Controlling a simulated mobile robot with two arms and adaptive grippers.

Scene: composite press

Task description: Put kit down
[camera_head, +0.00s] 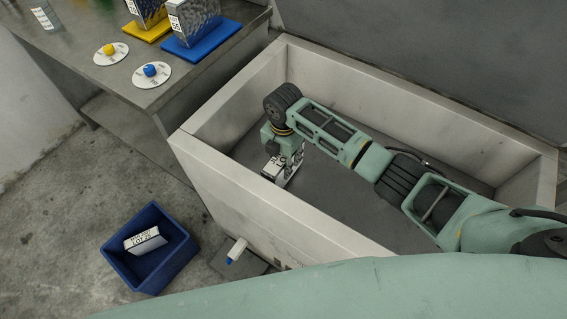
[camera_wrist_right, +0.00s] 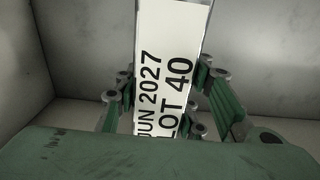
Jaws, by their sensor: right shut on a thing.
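The kit (camera_head: 274,168) is a small pack with a white label. In the right wrist view the kit's label (camera_wrist_right: 170,70) reads "JUN 2027" and "LOT 40". My right gripper (camera_head: 285,163) is shut on the kit, inside the large white-walled bin (camera_head: 235,205) near its left end. The gripper's green fingers (camera_wrist_right: 165,105) sit on both sides of the kit. Whether the kit touches the bin floor (camera_head: 350,195) I cannot tell. My left gripper is not in view.
A blue crate (camera_head: 120,262) on the floor holds a white box labelled LOT (camera_head: 145,240). A metal table (camera_head: 110,75) carries a blue stand (camera_head: 205,45), a yellow stand (camera_head: 150,32) and two round discs with knobs (camera_head: 152,74). The bin's right part looks empty.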

